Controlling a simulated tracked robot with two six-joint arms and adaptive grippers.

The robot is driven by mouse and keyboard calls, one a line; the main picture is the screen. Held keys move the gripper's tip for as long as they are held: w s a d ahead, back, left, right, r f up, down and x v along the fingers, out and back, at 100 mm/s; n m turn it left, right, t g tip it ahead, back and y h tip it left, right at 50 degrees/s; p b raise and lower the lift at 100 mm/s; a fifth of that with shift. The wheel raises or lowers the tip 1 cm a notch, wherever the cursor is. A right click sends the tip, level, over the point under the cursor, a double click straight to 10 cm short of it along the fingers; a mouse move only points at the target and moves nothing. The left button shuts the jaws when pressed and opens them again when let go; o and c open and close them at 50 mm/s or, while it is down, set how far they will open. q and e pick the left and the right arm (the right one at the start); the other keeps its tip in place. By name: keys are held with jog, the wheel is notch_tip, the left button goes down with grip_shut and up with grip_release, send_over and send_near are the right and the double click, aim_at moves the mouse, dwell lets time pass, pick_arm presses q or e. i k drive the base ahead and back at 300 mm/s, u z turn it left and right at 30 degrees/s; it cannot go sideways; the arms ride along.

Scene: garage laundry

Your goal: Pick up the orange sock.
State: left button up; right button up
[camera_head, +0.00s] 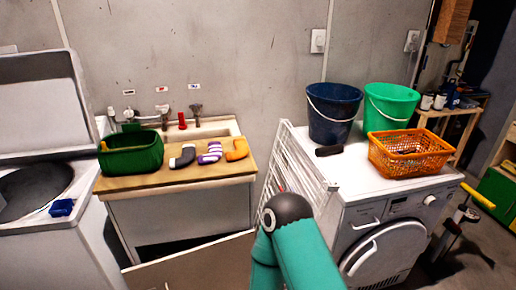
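The orange sock (237,149) lies on the wooden counter (157,182) in front of the sink, at the right end of a row of socks. A purple and white striped sock (210,153) lies just left of it, and a dark sock with white parts (183,156) lies further left. A teal arm of mine rises from the bottom middle, in front of the cabinet. Neither gripper can be seen, and nothing touches the orange sock.
A green basket (131,153) stands at the counter's left end. A white drying rack (296,172) stands right of the counter. The washing machine (365,183) carries an orange basket (409,154), with a blue bucket (332,113) and a green bucket (388,106) behind. An open top-loader stands left.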

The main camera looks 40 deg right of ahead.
aim_at(241, 149)
jog(key=z, duration=0.45)
jog(key=i, duration=1.05)
jog(key=u, duration=0.15)
